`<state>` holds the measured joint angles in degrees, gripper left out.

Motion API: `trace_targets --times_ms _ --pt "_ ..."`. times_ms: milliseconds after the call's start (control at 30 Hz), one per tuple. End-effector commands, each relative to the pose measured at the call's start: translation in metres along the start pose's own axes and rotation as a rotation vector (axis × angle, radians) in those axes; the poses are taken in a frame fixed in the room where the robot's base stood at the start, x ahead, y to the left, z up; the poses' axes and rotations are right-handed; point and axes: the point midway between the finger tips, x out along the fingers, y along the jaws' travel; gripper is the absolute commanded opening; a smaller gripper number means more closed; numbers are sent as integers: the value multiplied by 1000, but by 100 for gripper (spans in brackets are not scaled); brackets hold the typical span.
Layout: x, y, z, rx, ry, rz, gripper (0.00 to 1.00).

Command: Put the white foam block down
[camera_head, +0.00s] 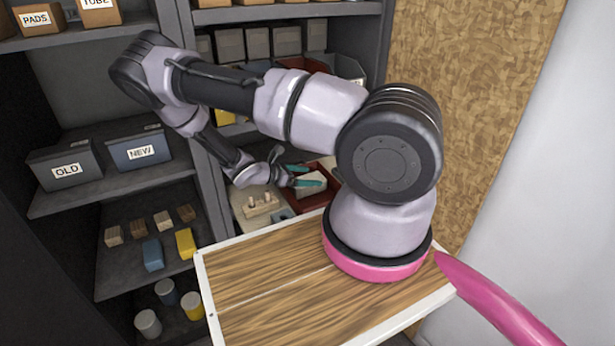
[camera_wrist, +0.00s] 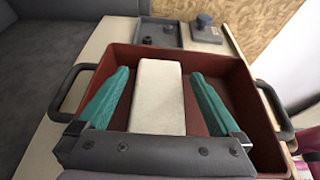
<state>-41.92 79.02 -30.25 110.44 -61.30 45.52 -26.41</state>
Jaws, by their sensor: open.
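The white foam block (camera_wrist: 159,95) lies in a dark red tray (camera_wrist: 240,90) with black side handles, as the wrist view shows. My gripper (camera_wrist: 160,98) is open, with one teal finger on each side of the block. A gap shows between each finger and the block. In the head view, my gripper (camera_head: 308,176) reaches over the tray, and the block (camera_head: 312,188) shows partly behind the teal fingers. The block's underside is hidden.
A grey tray (camera_wrist: 165,33) with small dark parts and a blue-grey device (camera_wrist: 207,30) stand beyond the red tray. A wooden peg piece (camera_head: 261,206) sits left of it. Shelves with bins marked OLD (camera_head: 66,170) and NEW (camera_head: 140,153) stand left.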

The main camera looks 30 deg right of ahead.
Motion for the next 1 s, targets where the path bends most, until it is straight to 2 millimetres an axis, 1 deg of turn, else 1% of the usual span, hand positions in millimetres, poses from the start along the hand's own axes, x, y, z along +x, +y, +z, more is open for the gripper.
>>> trace_targets --times_ms 167,500,600,700,833,1000 --pt "-8 0 12 1 2 2 100" --pt "-83 1 10 1 3 3 100" --pt "-101 1 11 1 3 3 100" --pt "-114 1 10 0 2 2 100" --pt "-123 0 11 1 1 1 100" --pt "-125 0 11 0 1 0 100"
